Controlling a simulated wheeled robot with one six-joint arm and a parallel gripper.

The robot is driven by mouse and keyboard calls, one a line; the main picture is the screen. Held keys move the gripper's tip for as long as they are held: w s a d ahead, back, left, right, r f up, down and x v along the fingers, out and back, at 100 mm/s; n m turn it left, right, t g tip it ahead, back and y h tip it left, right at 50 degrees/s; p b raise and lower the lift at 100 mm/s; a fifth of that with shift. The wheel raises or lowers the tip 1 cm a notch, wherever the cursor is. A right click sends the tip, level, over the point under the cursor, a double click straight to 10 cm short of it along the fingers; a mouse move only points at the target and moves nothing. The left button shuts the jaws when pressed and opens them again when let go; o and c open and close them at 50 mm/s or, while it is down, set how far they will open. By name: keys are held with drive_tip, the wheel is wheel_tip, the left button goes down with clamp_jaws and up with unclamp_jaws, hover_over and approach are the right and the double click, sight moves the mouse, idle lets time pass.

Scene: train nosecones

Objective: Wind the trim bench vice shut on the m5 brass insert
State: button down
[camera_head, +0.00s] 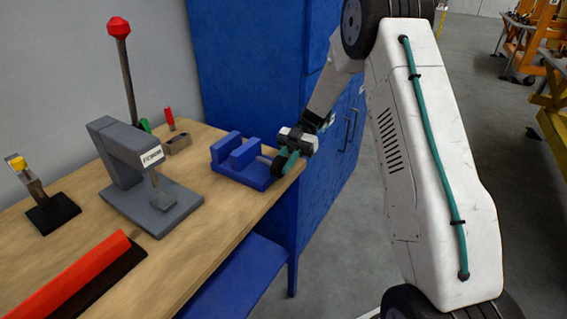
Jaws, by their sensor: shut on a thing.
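The blue bench vice (240,178) sits at the right end of the wooden bench. Its two upright blue jaws stand apart with a gap between them. I cannot make out the brass insert; the gap is too small in view to tell what is in it. My gripper (286,161) is at the right side of the vice, by the bench edge.
A grey press (120,150) marked FORM, with a red-knobbed lever (118,30), stands left of the vice. A red bar (75,275) lies at the front left. A yellow-topped fixture (38,195) stands far left. A blue cabinet (250,70) rises behind.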

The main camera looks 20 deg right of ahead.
drive_tip(key=c, duration=1.3)
unclamp_jaws()
drive_tip(key=shift+v, duration=3.95)
